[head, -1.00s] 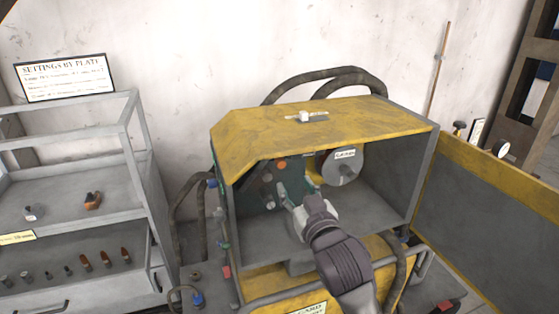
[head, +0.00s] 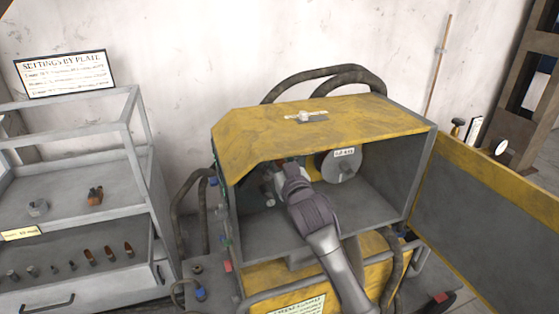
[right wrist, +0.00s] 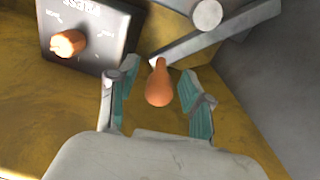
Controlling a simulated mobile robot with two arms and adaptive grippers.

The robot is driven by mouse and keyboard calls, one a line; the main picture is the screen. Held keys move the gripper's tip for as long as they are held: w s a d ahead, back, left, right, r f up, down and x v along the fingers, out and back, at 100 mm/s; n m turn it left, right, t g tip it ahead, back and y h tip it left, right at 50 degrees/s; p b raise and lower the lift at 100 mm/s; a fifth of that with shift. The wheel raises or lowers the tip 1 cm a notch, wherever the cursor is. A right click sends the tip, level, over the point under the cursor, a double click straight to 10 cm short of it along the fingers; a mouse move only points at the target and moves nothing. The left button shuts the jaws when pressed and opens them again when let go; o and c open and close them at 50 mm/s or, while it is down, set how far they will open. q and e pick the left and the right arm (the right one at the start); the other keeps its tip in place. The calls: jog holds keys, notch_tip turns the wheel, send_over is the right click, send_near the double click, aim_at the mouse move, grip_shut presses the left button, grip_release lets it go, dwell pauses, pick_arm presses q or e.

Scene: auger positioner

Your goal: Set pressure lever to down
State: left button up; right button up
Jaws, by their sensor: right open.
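In the right wrist view, an orange, rounded lever handle (right wrist: 160,86) stands between the two teal-padded fingers of my right gripper (right wrist: 158,103). The gripper is open, with a gap on both sides of the handle. Whether this handle is the pressure lever cannot be told for certain. A dark panel (right wrist: 97,22) with upside-down lettering and an orange knob (right wrist: 68,43) sits at upper left. In the head view, my right gripper (head: 273,180) reaches inside the yellow cabinet (head: 318,128); its fingers and the lever are mostly hidden there. My left gripper is not in view.
A grey bar (right wrist: 215,35) runs close beyond the handle. A round labelled drum (head: 341,166) is to the right inside the cabinet. The cabinet's door (head: 490,205) stands open at right. A grey shelf (head: 75,185) with small parts stands at left.

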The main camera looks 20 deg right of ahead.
grip_shut()
jog(key=shift+d+f, duration=0.1)
jog(key=shift+d, duration=0.05)
jog(key=d+f+m+b, duration=0.2)
jog(key=d+f+m, duration=0.2)
jog(key=f+m, duration=0.6)
jog(key=shift+d, duration=0.35)
dwell(0.4)
jog(key=shift+f, duration=0.2)
grip_release()
jog(key=shift+w, duration=0.1)
